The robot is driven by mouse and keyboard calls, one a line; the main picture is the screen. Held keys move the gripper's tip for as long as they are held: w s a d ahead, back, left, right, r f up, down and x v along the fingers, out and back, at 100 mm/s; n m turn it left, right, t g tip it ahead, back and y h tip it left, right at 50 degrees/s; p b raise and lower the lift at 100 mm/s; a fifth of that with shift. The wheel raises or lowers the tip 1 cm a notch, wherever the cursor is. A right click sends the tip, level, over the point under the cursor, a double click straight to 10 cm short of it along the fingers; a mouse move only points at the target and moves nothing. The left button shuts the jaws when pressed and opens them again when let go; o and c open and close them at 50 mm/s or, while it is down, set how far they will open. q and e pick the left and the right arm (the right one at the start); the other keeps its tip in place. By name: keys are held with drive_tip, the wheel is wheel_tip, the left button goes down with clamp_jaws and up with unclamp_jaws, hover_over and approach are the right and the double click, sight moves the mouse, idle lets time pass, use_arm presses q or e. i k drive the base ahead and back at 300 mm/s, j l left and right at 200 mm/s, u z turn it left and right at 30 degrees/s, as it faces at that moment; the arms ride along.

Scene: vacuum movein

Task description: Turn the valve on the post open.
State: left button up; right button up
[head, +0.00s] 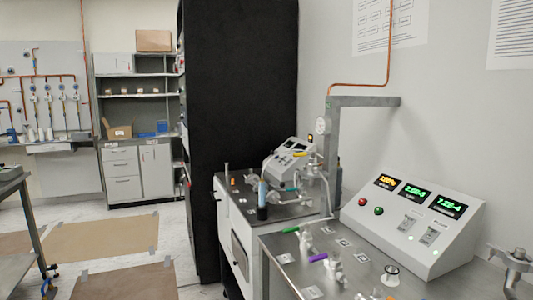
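A grey metal post (331,165) with a horizontal arm stands at the back of the near bench, with a round dial gauge (321,126) near its top. Small valve-like fittings stand on the near bench, one with a green handle (291,229) and one with a purple handle (318,257). A yellow part (312,155) and a teal handle (291,189) show around the post's lower left. I cannot tell which of these is the valve on the post, nor its position. Neither of my grippers is in view.
The near bench top (285,245) carries a sloped console (415,218) with lit displays and a metal fitting (515,258) at its right edge. A tall black cabinet (240,100) stands behind. The floor at left has brown mats (100,240); a table edge (12,180) is at far left.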

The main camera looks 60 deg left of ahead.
sight(312, 154)
drive_tip(key=l+u, duration=0.25)
drive_tip(key=u, duration=0.2)
drive_tip(key=k+l+u, duration=0.15)
drive_tip(key=u, duration=0.3)
drive_tip(key=k+l+u, duration=0.1)
drive_tip(key=l+u, duration=0.2)
drive_tip(key=u, duration=0.15)
drive_tip(key=k+l+u, duration=0.15)
drive_tip(key=u, duration=0.3)
drive_tip(key=i+j+u, duration=0.45)
drive_tip(key=i, duration=0.35)
drive_tip(key=i+j, duration=0.5)
drive_tip(key=j+z, duration=0.15)
drive_tip(key=z, duration=0.2)
drive_tip(key=i+j+z, duration=0.1)
drive_tip(key=z, duration=0.25)
drive_tip(key=j+z, duration=0.4)
drive_tip(key=k+l, duration=0.05)
drive_tip(key=l, duration=0.05)
